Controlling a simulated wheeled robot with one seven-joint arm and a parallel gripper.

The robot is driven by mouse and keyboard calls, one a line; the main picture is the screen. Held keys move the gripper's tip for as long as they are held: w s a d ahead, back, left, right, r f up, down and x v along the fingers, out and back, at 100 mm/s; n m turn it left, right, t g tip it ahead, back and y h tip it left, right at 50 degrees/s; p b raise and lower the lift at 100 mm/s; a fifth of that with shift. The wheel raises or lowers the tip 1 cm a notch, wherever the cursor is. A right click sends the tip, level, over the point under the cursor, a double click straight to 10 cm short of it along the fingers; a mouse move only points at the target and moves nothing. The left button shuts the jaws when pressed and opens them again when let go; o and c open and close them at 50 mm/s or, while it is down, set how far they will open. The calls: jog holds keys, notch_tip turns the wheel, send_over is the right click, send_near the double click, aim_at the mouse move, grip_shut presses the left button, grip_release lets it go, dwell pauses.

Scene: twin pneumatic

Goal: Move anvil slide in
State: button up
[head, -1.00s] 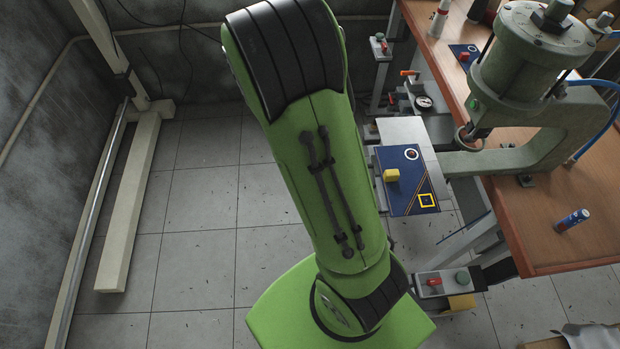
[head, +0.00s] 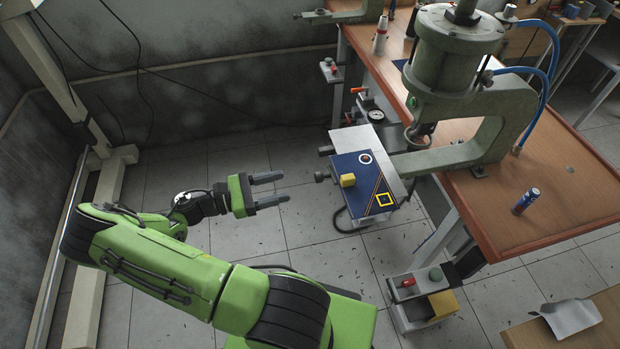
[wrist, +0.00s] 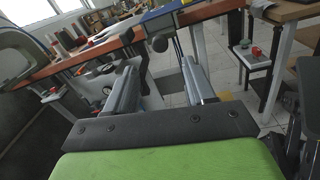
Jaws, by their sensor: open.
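The anvil slide appears to be the flat assembly at the left side of the green press (head: 455,80), with a grey plate (head: 398,188) and a blue panel (head: 362,200).
A control box (head: 410,284) with red and green buttons stands at the lower right. A beige frame (head: 100,230) stands at left. Floor between gripper and slide is clear.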

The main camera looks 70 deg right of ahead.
jog(key=x, duration=0.9)
jog(key=shift+s+d, duration=0.25)
jog(key=shift+s, duration=0.05)
grip_shut()
